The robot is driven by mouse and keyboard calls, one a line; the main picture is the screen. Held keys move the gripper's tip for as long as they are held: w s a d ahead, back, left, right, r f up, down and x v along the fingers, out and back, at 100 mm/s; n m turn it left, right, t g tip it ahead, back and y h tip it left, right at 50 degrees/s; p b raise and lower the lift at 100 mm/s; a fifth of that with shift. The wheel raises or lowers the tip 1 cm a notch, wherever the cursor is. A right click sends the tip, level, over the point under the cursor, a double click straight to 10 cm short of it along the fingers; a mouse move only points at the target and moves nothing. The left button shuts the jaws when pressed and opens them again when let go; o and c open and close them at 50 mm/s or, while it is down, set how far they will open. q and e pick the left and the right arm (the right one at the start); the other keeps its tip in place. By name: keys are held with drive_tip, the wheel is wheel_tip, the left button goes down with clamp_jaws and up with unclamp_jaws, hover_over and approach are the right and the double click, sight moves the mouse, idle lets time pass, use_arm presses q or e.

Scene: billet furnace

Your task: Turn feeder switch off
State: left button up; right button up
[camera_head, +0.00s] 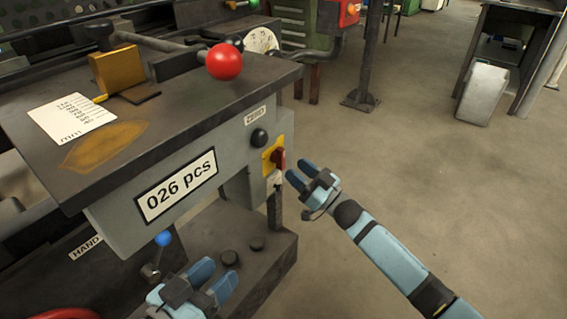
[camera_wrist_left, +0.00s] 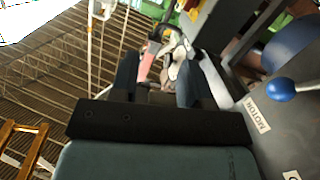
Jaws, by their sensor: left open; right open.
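The likely feeder switch is a red rotary knob (camera_head: 278,159) on a yellow plate, on the right end of the grey control box (camera_head: 235,150). My right gripper (camera_head: 300,175) is open just to the right of the knob, with its blue fingertips pointing toward it. I cannot tell whether they touch. My left gripper (camera_head: 213,279) is open and low in front of the machine, below the counter label. Its fingers also show in the left wrist view (camera_wrist_left: 158,78), apart. The knob's exact turn position is hard to read.
A blue-ball lever (camera_head: 163,239) stands near my left gripper and shows in the left wrist view (camera_wrist_left: 281,90). A black knob (camera_head: 258,138) sits by the switch. A lever with a red ball (camera_head: 224,62) overhangs the dark tabletop (camera_head: 160,115).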

sight(284, 159)
drive_tip(key=b+x, duration=0.1)
drive_tip(key=x, duration=0.3)
drive_tip(key=shift+a, duration=0.1)
use_arm(q)
drive_tip(key=shift+w+a+r+m+t, duration=0.15)
drive_tip(key=shift+w+a+m+t, duration=0.25)
drive_tip(key=shift+w+m, duration=0.1)
use_arm(e)
drive_tip(key=shift+w+a+r, duration=0.2)
drive_tip(key=shift+w+a, duration=0.15)
drive_tip(key=shift+a, duration=0.05)
clamp_jaws()
